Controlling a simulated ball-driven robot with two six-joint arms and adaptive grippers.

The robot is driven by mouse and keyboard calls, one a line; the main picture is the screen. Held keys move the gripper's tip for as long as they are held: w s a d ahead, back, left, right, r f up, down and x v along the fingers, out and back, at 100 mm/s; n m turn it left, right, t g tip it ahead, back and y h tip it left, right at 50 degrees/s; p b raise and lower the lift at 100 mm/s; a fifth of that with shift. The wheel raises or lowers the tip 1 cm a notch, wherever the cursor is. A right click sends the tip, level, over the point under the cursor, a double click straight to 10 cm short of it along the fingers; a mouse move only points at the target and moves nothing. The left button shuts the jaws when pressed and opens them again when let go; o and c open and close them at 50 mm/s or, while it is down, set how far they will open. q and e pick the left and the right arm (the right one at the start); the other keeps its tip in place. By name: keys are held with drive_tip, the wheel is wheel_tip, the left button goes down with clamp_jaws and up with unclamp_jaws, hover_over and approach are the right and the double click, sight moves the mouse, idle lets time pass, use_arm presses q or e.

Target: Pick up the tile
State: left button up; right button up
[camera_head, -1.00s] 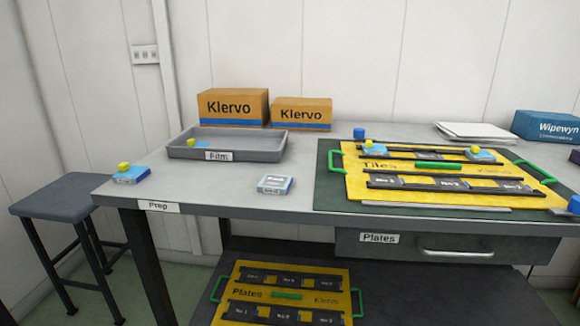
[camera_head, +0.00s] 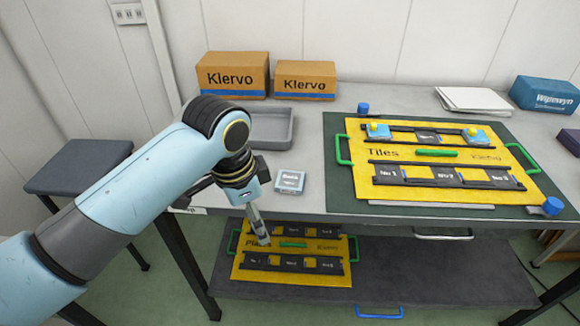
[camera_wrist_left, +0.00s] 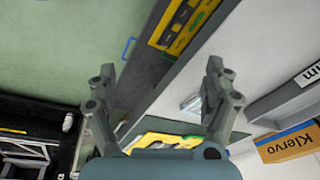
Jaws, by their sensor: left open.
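Two light blue tiles with yellow knobs, one at the left (camera_head: 378,130) and one at the right (camera_head: 475,136), sit in the back row of the yellow Tiles board (camera_head: 392,152). My left gripper (camera_wrist_left: 160,78) is open and empty in the left wrist view. In the head view it hangs in front of the table's front edge, left of the board and apart from these tiles. My left arm covers the table's left end, where another knobbed tile stood earlier. It also hides much of the grey tray (camera_head: 288,146). My right gripper is out of view.
A small white-and-blue packet (camera_head: 290,181) lies on the table near the gripper. Klervo boxes (camera_head: 238,75) stand behind the tray. A yellow Plates board (camera_head: 292,262) lies on the lower shelf. Blue pieces stand at the mat's back left (camera_head: 363,108) and front right (camera_head: 552,206).

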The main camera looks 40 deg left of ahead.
use_arm(q)
drive_tip(key=w+a+r+m+g+h, duration=0.1)
drive_tip(key=w+r+m, duration=0.25)
drive_tip(key=w, duration=0.35)
drive_tip(key=w+a+r+m, duration=0.2)
drive_tip(key=w+r+m, duration=0.1)
drive_tip(key=w+r, duration=0.25)
hover_over(289, 179)
drive_tip(key=shift+h, duration=0.3)
drive_tip(key=f, duration=0.5)
drive_tip(key=shift+s+a+f+p, duration=0.1)
drive_tip(key=shift+s+f+p, duration=0.1)
drive_tip(key=shift+f+p, duration=0.1)
wheel_tip(289, 179, down, 6)
drive_tip(key=shift+w+r, duration=0.15)
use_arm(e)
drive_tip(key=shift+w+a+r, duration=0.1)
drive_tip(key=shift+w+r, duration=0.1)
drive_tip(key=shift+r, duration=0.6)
use_arm(q)
drive_tip(key=shift+c, duration=0.4)
drive_tip(key=c, duration=1.3)
drive_tip(key=shift+o, duration=0.2)
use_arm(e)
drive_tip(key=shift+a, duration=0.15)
use_arm(q)
drive_tip(key=shift+r, duration=0.15)
